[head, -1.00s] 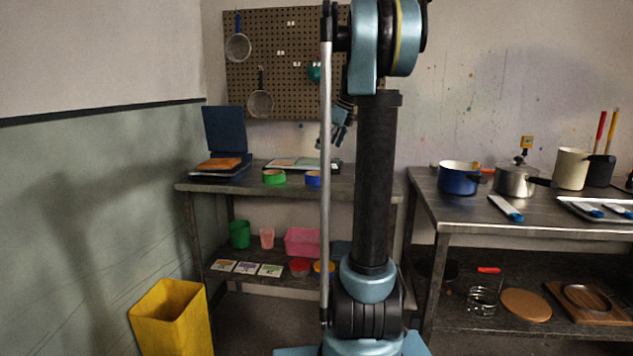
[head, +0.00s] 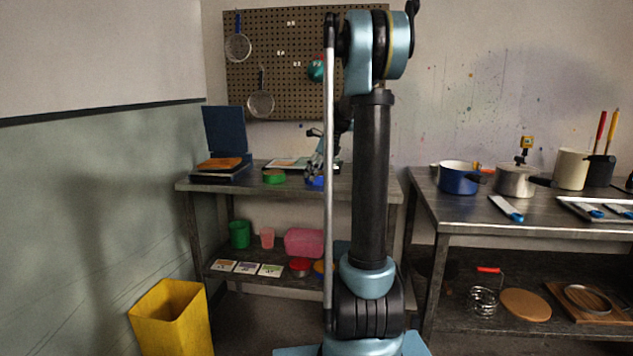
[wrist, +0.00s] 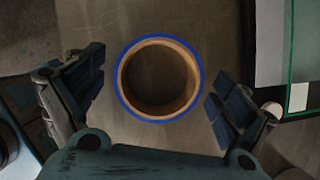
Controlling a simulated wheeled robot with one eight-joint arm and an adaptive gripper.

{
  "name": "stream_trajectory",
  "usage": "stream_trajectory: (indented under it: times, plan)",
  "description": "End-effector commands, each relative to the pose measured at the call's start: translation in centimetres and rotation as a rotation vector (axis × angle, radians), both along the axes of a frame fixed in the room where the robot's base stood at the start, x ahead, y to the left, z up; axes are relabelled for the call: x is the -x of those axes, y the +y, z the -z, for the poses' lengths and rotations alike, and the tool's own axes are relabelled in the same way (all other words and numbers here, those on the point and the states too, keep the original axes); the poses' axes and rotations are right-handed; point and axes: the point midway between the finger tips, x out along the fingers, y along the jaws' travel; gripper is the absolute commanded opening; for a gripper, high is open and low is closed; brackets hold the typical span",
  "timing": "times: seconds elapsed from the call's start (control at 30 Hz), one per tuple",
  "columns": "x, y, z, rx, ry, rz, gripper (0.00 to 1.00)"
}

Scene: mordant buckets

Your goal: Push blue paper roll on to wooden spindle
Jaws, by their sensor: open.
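The blue paper roll (wrist: 159,119) is a ring with a blue outside and a brown core, lying flat on the metal table top. In the head view the blue roll (head: 314,181) is partly hidden behind my arm. My gripper (wrist: 158,97) is open above it, with one finger on each side of the roll and a gap on both sides. In the head view my gripper (head: 316,168) is just above the roll. I cannot make out a wooden spindle in either view.
A green roll (head: 274,177) stands left of the blue one on the back table (head: 225,187). A dark blue open case (head: 224,140) is further left. Flat sheets (head: 290,163) lie behind. A yellow bin (head: 170,315) stands on the floor.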

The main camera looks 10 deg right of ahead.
Motion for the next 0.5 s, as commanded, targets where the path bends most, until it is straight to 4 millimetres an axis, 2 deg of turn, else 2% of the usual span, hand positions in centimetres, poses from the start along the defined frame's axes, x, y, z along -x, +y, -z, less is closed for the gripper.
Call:
stream_trajectory:
  times: [0.1, 0.37, 0.5]
  plan:
    - [-0.14, 0.25, 0.69, 0.000, 0.000, -0.001, 0.94]
    - [-0.16, 0.29, 0.81, 0.000, 0.000, 0.000, 0.92]
    - [-0.16, 0.29, 0.79, 0.000, 0.000, 0.000, 0.60]
